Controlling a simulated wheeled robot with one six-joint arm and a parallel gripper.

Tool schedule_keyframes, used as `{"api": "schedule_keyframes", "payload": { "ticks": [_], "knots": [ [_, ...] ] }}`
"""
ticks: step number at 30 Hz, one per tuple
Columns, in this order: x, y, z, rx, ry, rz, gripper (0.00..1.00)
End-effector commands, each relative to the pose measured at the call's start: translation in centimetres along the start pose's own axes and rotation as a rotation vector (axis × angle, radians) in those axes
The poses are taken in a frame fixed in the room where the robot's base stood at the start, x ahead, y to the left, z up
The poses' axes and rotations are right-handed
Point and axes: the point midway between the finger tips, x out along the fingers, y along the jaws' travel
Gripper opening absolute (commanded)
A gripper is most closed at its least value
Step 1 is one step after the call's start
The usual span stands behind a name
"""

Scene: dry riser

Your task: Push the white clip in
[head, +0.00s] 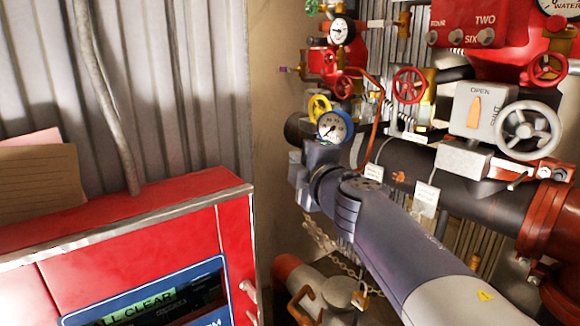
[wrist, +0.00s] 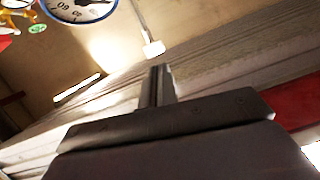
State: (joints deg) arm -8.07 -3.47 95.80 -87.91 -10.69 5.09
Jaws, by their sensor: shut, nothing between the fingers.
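A small white piece (wrist: 153,48) on a thin pale stem shows in the wrist view, just beyond my fingertips. It looks like the white clip, but I cannot be sure. My gripper (wrist: 159,72) is shut and empty, its two fingers together and pointing towards the white piece. A small gap shows between them in the picture; I cannot tell the depth. In the head view the end of my arm is by the blue-rimmed gauge (head: 335,127), and the fingertips cannot be made out. I cannot pick out the clip in the head view.
A red panel box (head: 130,220) stands at the left. At the right are a dark pipe (head: 400,165), a grey valve handwheel (head: 528,127), a red handwheel (head: 409,85) and a hanging white tag (head: 426,196). A bare beige wall strip (head: 275,100) lies between.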

Motion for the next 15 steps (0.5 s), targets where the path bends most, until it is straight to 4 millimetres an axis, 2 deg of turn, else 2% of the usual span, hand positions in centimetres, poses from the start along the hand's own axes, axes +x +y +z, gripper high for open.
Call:
{"api": "schedule_keyframes", "payload": {
  "ticks": [15],
  "knots": [
    [0.13, 0.04, 0.64, 0.0, 0.0, 0.0, 0.0]
  ]
}}
